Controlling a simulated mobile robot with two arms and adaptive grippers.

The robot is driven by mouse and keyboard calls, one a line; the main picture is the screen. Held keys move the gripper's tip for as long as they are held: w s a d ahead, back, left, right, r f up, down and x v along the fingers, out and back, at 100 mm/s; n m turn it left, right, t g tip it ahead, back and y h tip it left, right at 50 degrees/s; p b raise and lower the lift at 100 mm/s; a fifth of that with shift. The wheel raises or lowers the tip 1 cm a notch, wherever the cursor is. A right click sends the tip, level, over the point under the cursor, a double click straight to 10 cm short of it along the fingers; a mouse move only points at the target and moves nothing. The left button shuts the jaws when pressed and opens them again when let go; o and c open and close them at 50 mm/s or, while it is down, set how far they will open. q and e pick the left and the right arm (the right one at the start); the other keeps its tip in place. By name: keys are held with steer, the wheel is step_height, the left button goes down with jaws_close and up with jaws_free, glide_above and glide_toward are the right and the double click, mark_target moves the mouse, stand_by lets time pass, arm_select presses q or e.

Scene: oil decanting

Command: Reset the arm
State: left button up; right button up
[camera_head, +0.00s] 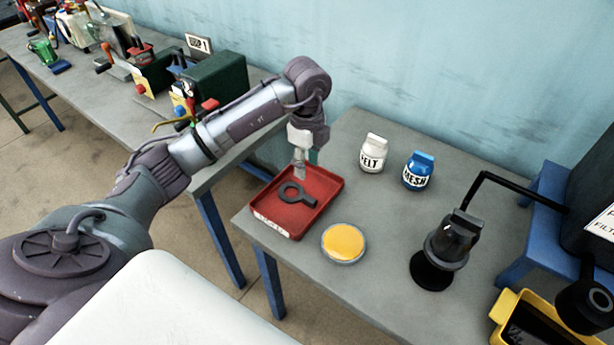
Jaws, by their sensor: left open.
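My left arm reaches in from the left, and its gripper (301,168) points down over the red tray (325,203). The gripper is open, with its fingertips just above or behind a dark ring-shaped tool with a short handle (296,192). The tool lies in the tray; I cannot tell whether the fingers touch it. My right gripper is not in view.
A white bottle (373,155) and a blue bottle (418,172) stand behind the tray. A yellow-filled round dish (344,243) is in front. A black stand (446,245) and a yellow container (545,325) are at right. Another bench with tools and a green box (215,85) is at back left.

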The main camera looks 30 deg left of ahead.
arm_select(q)
steer(key=shift+r, duration=0.3)
